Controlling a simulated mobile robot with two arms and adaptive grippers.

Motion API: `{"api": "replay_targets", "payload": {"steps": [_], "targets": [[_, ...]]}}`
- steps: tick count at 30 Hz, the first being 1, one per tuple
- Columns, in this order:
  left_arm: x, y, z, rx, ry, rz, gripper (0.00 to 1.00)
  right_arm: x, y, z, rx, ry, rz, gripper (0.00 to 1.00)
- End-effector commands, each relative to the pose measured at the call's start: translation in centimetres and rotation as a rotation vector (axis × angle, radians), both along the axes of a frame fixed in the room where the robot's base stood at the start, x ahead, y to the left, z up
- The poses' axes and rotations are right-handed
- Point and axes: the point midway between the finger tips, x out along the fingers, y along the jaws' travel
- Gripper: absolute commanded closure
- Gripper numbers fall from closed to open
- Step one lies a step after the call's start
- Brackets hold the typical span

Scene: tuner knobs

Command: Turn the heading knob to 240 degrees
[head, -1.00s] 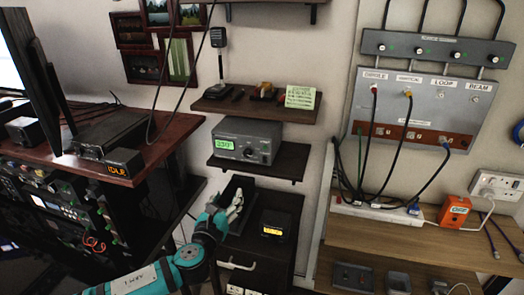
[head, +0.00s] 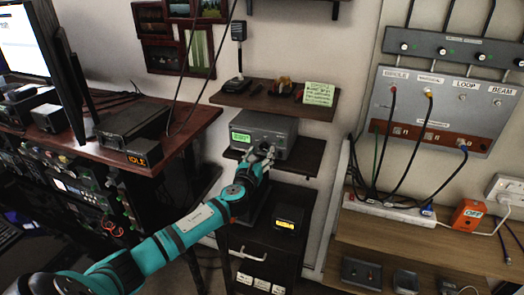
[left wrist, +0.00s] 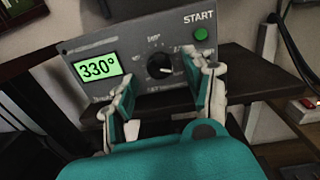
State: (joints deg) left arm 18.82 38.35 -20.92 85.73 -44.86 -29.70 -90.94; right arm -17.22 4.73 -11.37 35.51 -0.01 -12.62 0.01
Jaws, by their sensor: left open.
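The grey heading box (head: 283,129) sits on a small dark wall shelf. In the left wrist view its green display (left wrist: 97,69) reads 330°. The black heading knob (left wrist: 159,66) is right of the display, with degree marks around it, and a green START button (left wrist: 201,34) is at the upper right. My left gripper (head: 262,156) is in front of the box. In the left wrist view its fingers (left wrist: 165,95) are open, one on each side below the knob, apart from it. The gripper hides part of the box front in the head view. My right gripper is not in view.
A shelf above (head: 275,98) holds a microphone, small items and a note. A dark cabinet (head: 258,238) with a small lit device (head: 287,220) stands below. A red-brown desk (head: 175,138) is at left; a wooden bench (head: 430,240) is at right.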

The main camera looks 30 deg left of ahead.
Motion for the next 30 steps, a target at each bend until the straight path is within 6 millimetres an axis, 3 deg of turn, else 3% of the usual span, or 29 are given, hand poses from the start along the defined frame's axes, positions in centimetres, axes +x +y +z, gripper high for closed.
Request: {"api": "replay_targets", "payload": {"steps": [6,15,27,30], "targets": [[1.6,0.4,0.0,-0.002,0.000,0.000,0.48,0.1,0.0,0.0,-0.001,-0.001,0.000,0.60],[1.7,0.5,0.0,-0.001,0.001,0.000,0.49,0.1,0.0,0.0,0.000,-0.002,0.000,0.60],[1.6,0.5,0.0,-0.001,0.001,0.000,1.00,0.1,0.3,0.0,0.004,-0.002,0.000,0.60],[1.6,0.5,0.0,-0.002,0.000,0.000,1.00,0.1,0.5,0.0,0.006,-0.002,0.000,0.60]]}}
